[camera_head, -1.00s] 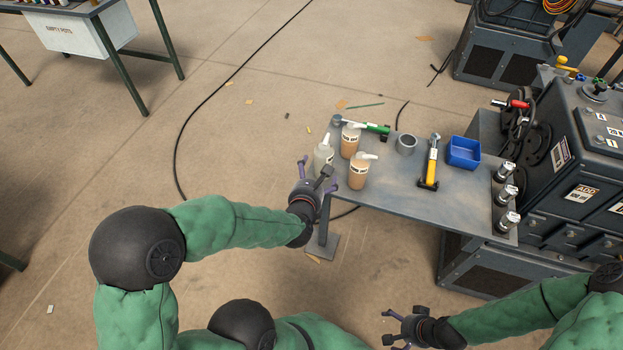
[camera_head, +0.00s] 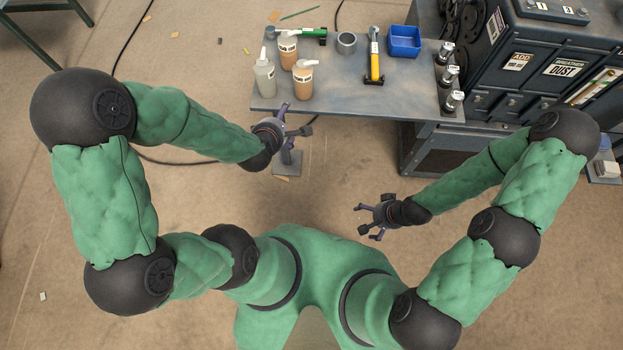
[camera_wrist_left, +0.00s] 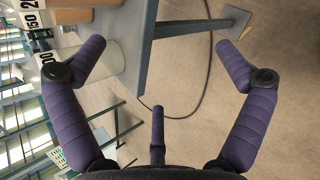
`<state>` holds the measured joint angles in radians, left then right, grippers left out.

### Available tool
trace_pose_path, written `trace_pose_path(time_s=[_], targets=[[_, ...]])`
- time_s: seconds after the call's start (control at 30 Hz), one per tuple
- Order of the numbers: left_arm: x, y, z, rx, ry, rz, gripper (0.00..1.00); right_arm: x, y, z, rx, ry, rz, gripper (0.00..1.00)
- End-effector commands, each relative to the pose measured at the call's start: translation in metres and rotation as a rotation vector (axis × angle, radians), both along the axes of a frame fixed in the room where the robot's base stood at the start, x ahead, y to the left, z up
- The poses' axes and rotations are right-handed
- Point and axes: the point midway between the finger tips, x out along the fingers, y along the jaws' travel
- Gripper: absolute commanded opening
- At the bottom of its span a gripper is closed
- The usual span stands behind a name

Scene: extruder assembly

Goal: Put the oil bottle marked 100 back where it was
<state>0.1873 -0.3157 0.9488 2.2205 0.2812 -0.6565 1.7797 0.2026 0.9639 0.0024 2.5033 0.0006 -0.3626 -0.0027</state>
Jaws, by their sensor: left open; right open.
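A pale grey bottle (camera_head: 264,80) stands upright at the table's near left corner. Two brown bottles with white caps stand upright close by, one behind (camera_head: 288,52) and one to its right (camera_head: 303,82). In the left wrist view, a pale bottle (camera_wrist_left: 98,68) has a partly hidden label ending in "00"; a brown bottle (camera_wrist_left: 75,16) shows "150". My left gripper (camera_head: 294,118) is open and empty just off the table's near edge, apart from the bottles; its spread fingers also show in the left wrist view (camera_wrist_left: 158,45). My right gripper (camera_head: 366,222) is open and empty in front of the table.
The grey table (camera_head: 335,98) also holds a green-handled tool (camera_head: 310,32), a grey cup (camera_head: 346,42), a yellow-handled hammer (camera_head: 375,58), a blue bin (camera_head: 404,42) and several small metal cylinders (camera_head: 447,75). A dark machine (camera_head: 530,60) stands at the right. The table's near middle is clear.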

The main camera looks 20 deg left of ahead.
Motion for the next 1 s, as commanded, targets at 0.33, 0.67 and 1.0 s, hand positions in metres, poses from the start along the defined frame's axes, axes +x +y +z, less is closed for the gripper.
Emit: trace_pose_path(time_s=[0.33,0.67,1.0], targets=[[-0.017,-0.04,-0.063,0.306,0.23,-0.575,1.0,0.0,0.0,0.0,0.0,0.0,0.0,1.0],[-0.05,-0.081,-0.124,0.521,0.326,-1.186,1.0,0.0,0.0,0.0,0.0,0.0,0.0,1.0],[-0.102,-0.121,-0.182,0.658,0.265,-1.814,1.0,0.0,0.0,0.0,0.0,0.0,0.0,1.0]])
